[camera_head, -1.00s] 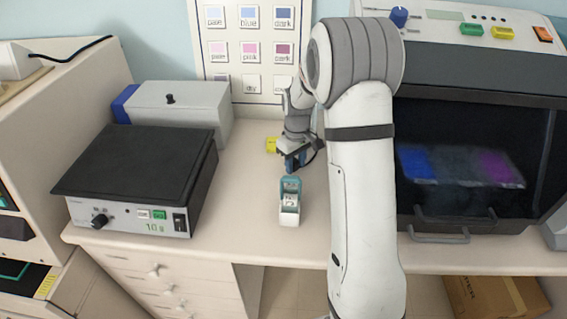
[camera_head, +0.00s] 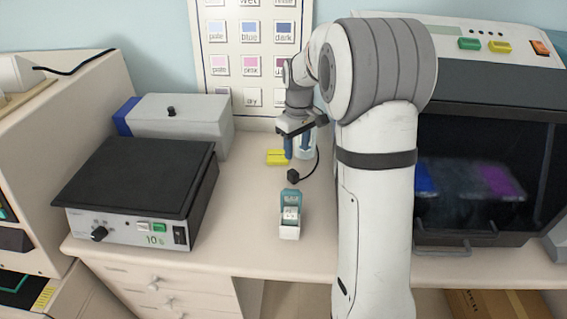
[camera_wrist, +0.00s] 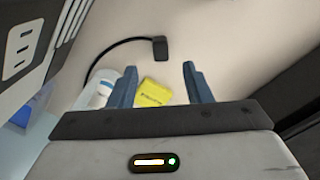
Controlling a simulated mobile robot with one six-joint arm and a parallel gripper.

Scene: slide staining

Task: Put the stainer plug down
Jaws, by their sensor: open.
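The stainer plug (camera_head: 293,176) is a small black block on a black cord. It appears to lie on the bench top, behind the small white and teal slide box (camera_head: 290,222). In the wrist view the plug (camera_wrist: 160,48) shows beyond the fingertips, apart from them, with its cord curving away to the left. My gripper (camera_head: 297,155) is open and empty, just behind the plug in the head view. In the wrist view its two blue fingers (camera_wrist: 158,75) are spread wide with nothing between them touching.
A black-topped hotplate (camera_head: 135,175) and a grey box (camera_head: 180,120) are at left. The dark-windowed stainer (camera_head: 480,180) is at right. The bench left of the plug is clear.

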